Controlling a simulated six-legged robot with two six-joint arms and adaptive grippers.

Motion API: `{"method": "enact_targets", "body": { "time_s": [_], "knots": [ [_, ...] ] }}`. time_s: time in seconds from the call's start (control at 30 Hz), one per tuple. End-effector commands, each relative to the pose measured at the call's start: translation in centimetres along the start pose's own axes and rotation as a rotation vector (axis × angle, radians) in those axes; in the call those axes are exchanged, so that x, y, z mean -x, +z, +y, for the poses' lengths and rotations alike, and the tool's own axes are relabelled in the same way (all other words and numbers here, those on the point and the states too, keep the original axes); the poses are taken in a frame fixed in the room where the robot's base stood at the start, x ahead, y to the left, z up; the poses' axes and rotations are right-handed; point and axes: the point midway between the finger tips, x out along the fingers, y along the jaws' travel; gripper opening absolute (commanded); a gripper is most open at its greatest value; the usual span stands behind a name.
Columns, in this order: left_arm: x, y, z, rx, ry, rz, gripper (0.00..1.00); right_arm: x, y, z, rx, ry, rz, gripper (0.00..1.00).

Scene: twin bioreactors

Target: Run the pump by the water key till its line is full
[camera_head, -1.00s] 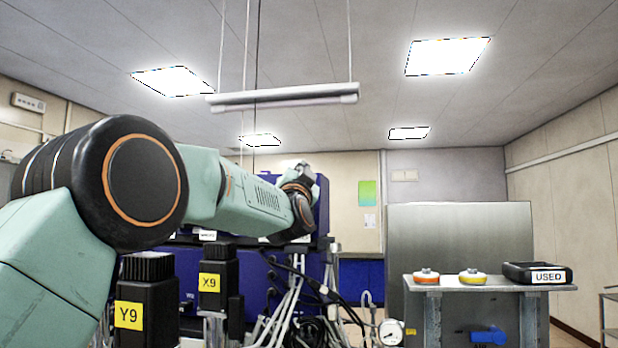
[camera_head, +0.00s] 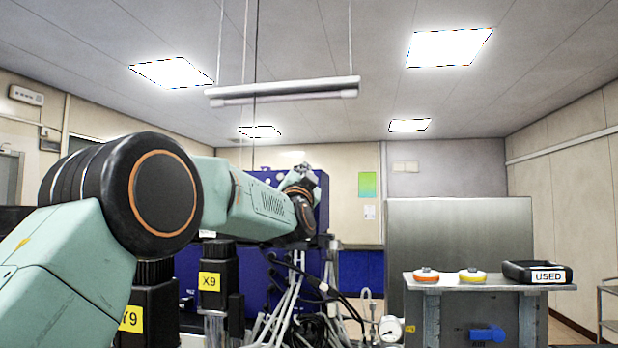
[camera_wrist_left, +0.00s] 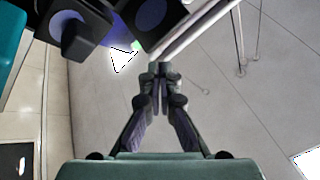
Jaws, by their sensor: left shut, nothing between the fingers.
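My left arm reaches in from the left in the head view. Its gripper (camera_head: 301,170) is small and partly blends with the tall blue cabinet (camera_head: 317,200) behind it. In the left wrist view the fingers (camera_wrist_left: 160,72) meet at the tips, shut and empty. Two dark blocks with round bluish faces lie past the fingertips, one at the upper left (camera_wrist_left: 72,32) and one at the top (camera_wrist_left: 152,12). A small green glow (camera_wrist_left: 135,45) shows between them and the fingers. I cannot tell which part is the pump, the water key or its line. My right gripper is not in view.
Black-capped bottles marked Y9 (camera_head: 145,310) and X9 (camera_head: 217,275) stand below my arm. Pale tubes (camera_head: 292,300) hang beside them.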

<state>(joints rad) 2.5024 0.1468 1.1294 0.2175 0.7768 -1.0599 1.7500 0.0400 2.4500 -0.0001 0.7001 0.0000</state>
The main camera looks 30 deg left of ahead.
Motion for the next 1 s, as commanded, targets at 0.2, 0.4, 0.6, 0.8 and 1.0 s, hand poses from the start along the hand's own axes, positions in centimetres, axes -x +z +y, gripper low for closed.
{"method": "enact_targets", "body": {
  "time_s": [0.2, 0.4, 0.6, 0.8, 1.0],
  "knots": [
    [-0.4, 0.2, 0.2, 0.000, 0.000, 0.000, 0.00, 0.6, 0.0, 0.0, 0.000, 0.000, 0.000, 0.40],
    [-0.8, 0.4, 0.4, 0.000, 0.000, -0.001, 0.00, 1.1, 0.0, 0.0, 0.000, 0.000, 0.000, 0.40],
    [-1.1, 0.7, 0.7, 0.000, 0.000, -0.001, 0.00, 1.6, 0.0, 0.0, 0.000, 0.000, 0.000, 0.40],
    [-1.5, 1.0, 1.0, 0.000, 0.000, -0.001, 0.00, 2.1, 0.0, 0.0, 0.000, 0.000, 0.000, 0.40],
    [-1.8, 1.3, 1.2, 0.000, 0.000, 0.000, 0.00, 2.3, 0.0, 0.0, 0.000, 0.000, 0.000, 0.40]
  ]
}}
